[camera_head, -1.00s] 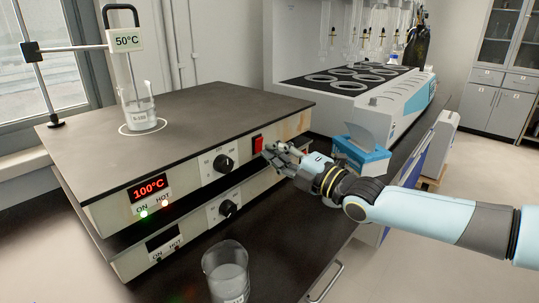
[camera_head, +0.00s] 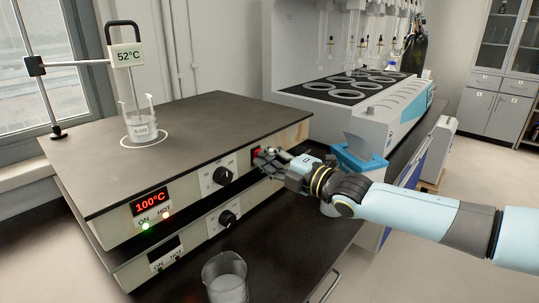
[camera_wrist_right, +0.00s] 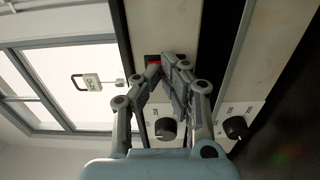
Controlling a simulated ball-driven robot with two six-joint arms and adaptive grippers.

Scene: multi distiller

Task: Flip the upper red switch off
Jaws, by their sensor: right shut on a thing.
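The upper red switch (camera_head: 256,152) is on the right end of the upper hot plate's front panel, partly covered by my fingertips. It also shows in the right wrist view (camera_wrist_right: 153,60), at the fingertips. My right gripper (camera_head: 264,160) reaches in from the right, with its fingers shut on the red switch. The upper hot plate (camera_head: 205,115) has a lit red display (camera_head: 151,201) reading 100°C. Its green ON light (camera_head: 145,226) and its HOT light are lit. My left gripper is not in view.
The lower plate's display (camera_head: 164,253) is dark. Another beaker (camera_head: 225,277) stands on the bench in front. A blue-and-white box (camera_head: 358,160) sits behind my right wrist.

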